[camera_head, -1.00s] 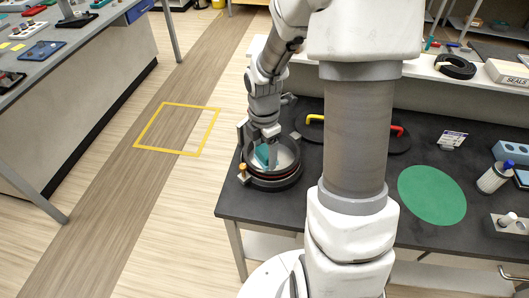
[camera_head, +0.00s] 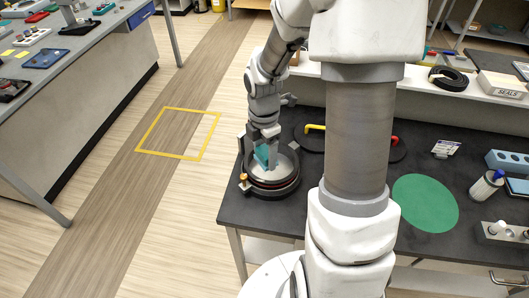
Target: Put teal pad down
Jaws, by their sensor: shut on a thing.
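The teal pad (camera_head: 262,154) is in the grasp of my gripper (camera_head: 270,165), which is shut on it. Pad and gripper are at the round dark-rimmed port (camera_head: 272,187) with a pale inside, near the left end of the black bench. The pad is over or within the port's opening; I cannot tell whether it touches the inside. The fingers hide part of the pad.
A green round mat (camera_head: 425,203) lies on the bench to the right of my arm. A yellow handle (camera_head: 315,127) and a red handle (camera_head: 395,141) are behind the port. Yellow tape (camera_head: 166,154) marks the floor at left.

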